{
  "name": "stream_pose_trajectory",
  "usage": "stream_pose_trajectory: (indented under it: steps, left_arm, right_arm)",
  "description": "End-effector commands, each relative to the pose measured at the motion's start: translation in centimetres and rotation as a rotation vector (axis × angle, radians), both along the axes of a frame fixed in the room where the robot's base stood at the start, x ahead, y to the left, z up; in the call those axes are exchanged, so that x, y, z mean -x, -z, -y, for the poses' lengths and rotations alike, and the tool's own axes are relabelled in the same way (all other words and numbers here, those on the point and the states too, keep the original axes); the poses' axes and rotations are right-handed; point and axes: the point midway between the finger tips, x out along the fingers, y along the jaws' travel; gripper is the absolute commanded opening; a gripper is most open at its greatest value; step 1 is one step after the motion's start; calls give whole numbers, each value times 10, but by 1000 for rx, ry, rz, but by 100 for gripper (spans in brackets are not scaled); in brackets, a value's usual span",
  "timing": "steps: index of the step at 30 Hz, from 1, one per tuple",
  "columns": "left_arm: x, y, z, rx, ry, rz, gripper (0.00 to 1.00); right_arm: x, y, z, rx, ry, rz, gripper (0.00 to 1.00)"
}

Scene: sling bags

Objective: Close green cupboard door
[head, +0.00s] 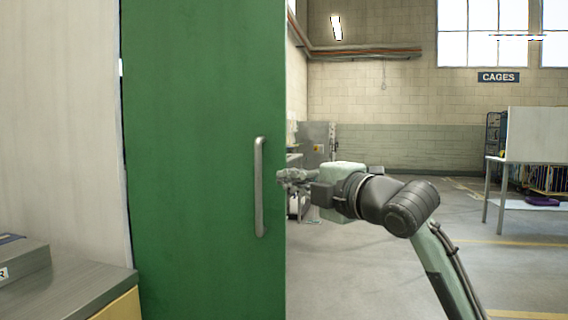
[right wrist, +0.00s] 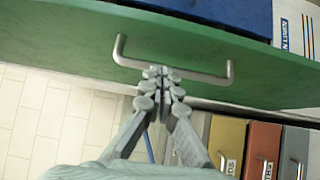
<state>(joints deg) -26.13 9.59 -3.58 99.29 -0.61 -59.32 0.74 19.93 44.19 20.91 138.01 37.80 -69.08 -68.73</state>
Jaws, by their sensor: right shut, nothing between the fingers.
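My right gripper (head: 284,178) is shut and empty, beside the handle and just right of the door's edge. In the right wrist view the door (right wrist: 200,60) crosses the top, and the closed fingertips (right wrist: 160,75) are at the handle (right wrist: 200,75); I cannot tell whether they touch it. My left gripper is not in view.
A grey counter (head: 80,292) stands at the lower left. Coloured drawers, one yellow (right wrist: 228,140) and one red (right wrist: 262,145), show in the right wrist view. A white-topped table (head: 520,165) is at the far right. The floor (head: 385,285) between is open.

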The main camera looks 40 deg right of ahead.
Motion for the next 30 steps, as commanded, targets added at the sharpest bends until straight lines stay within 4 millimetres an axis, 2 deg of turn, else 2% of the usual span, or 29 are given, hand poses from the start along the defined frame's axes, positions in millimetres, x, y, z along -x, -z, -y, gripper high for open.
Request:
stream_pose_trajectory:
  steps: [1,4,9,15,26,30]
  left_arm:
    - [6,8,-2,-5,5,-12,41]
    - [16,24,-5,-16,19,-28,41]
    - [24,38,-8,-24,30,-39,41]
    - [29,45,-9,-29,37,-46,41]
    - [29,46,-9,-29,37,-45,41]
    - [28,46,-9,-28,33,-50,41]
  right_arm:
    - [-12,-2,0,-6,-2,-1,0]
    - [-31,-2,-2,-3,-2,0,0]
    - [-47,0,19,-3,1,-1,0]
    - [-55,1,26,-1,-1,0,0]
    - [-56,1,27,0,-1,0,0]
    - [-57,2,34,1,-9,-3,0]
